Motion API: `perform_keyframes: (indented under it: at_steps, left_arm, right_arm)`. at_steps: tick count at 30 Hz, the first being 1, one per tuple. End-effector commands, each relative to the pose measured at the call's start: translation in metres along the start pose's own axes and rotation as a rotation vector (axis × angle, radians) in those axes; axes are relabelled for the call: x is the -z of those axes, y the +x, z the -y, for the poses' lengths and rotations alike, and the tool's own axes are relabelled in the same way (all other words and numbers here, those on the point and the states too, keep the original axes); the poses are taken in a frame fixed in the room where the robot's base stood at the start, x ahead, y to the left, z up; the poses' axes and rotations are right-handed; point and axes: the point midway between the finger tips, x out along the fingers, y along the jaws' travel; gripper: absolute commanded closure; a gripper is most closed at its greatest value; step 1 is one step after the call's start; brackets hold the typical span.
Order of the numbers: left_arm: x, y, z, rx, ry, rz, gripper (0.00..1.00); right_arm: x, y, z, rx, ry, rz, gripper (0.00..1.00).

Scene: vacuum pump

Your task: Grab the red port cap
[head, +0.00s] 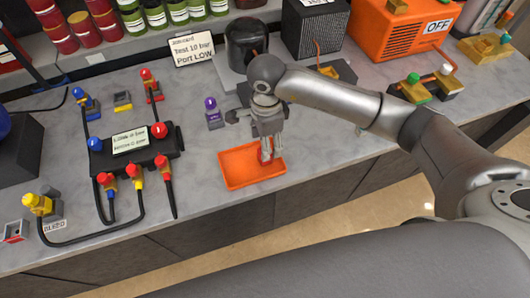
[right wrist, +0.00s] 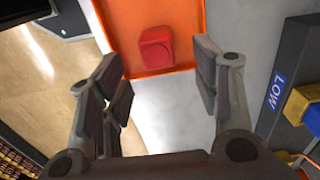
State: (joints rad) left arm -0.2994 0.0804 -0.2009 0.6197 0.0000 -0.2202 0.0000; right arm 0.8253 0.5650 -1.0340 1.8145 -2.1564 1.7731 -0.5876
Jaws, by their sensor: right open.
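The red port cap (right wrist: 156,48) lies in the orange tray (right wrist: 182,14), near one end of it. In the head view the cap (head: 266,154) is partly hidden by my right gripper (head: 269,140), which points down over the right part of the tray (head: 232,178). In the right wrist view the fingers of my right gripper (right wrist: 161,78) are spread wide and empty. The cap shows between and beyond the fingertips, apart from both. My left gripper is not in view.
A black manifold (head: 128,160) with red, blue and yellow caps and hoses stands left of the tray. A purple-capped port (head: 212,113) stands just behind it. A sign (head: 193,48) and a dark pump (head: 246,42) are farther back. The counter edge is close in front.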

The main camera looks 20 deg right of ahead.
Motion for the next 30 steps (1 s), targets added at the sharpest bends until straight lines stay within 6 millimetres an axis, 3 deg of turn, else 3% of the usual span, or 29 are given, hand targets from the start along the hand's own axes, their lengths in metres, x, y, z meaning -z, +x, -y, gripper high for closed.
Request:
perform_keyframes:
  at_steps: [6,12,20,30]
  left_arm:
    - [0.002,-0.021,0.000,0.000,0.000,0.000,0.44]
    - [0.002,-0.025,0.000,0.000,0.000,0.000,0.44]
    - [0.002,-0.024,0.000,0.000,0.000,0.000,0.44]
    - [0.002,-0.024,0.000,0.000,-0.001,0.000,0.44]
  right_arm:
    - [0.000,0.023,-0.003,-0.006,0.001,0.000,0.43]
    - [0.001,0.047,-0.002,-0.002,0.001,0.001,0.43]
    - [0.001,0.050,-0.002,0.000,-0.001,0.001,0.44]
    - [0.001,0.050,-0.002,0.000,0.000,0.001,0.88]
